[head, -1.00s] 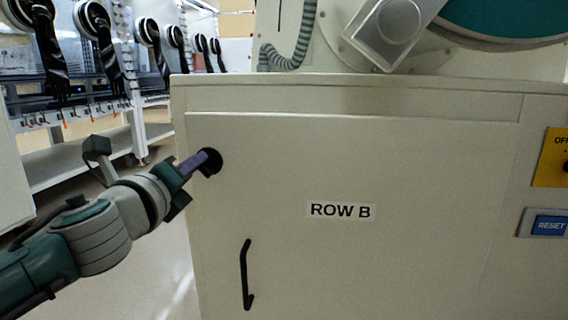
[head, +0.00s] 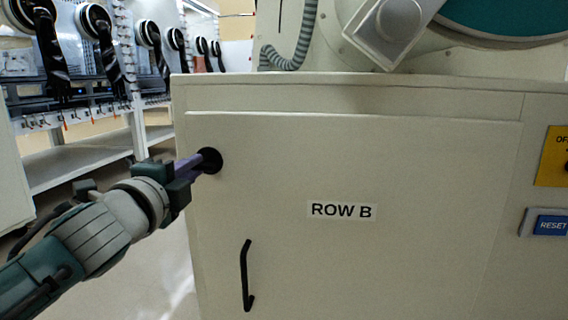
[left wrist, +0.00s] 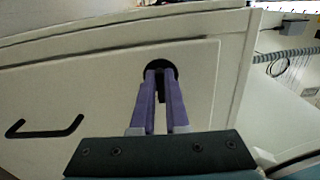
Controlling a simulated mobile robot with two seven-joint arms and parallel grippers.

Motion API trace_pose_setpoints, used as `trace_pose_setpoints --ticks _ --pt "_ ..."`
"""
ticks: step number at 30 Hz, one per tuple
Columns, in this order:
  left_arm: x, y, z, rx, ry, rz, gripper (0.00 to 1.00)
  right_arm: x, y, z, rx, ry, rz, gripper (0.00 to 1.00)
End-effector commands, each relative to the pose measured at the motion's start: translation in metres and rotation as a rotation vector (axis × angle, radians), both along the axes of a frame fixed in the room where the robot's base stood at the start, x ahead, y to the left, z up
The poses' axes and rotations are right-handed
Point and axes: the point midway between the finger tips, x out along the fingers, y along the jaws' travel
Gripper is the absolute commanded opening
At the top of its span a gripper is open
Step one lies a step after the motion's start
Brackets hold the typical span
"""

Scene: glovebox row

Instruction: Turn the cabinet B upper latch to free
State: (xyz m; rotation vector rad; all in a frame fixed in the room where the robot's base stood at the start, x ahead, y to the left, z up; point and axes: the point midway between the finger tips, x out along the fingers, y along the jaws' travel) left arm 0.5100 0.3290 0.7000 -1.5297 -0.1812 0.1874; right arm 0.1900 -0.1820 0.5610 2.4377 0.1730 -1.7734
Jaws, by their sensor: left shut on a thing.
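The cabinet door (head: 400,240) with the ROW B label (head: 341,210) is flat in its frame. The upper latch (head: 212,157) is a round black piece at the door's upper left corner; it also shows in the left wrist view (left wrist: 171,68). My left gripper (head: 198,163) reaches it from the left, with its purple fingers at the latch. In the left wrist view the fingers (left wrist: 160,78) are close together on the dark latch knob between them. The fingers hide part of the latch, so its exact angle is hard to tell. My right gripper is not in view.
A black handle (head: 246,275) stands on the door below the latch. A yellow panel (head: 553,157) and a blue RESET button (head: 550,225) are at the right. Shelving with black gloves (head: 110,60) stands at the back left. Floor is open left of the cabinet.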

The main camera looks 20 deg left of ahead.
Motion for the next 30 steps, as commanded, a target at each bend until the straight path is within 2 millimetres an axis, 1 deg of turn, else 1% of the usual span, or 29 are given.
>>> trace_pose_setpoints --ticks 7,19,20,21,27,30 --pt "0.0000 -0.0002 -0.0005 -0.045 -0.011 0.000 0.00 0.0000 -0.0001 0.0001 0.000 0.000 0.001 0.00" --pt "0.0000 -0.0002 -0.0006 -0.051 -0.012 0.000 0.00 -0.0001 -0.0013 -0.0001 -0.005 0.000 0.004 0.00" --pt "0.0000 -0.0002 -0.0006 -0.051 -0.012 0.000 0.15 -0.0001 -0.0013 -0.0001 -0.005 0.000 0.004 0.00" --pt "0.0000 -0.0002 -0.0006 -0.051 -0.012 0.000 0.19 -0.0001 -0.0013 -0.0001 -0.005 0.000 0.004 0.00" --pt "0.0000 -0.0002 -0.0006 -0.049 -0.012 0.000 0.42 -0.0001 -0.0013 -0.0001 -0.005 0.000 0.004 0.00" --pt "0.0001 -0.0001 -0.0005 -0.048 -0.011 0.000 0.42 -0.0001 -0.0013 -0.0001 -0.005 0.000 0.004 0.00"
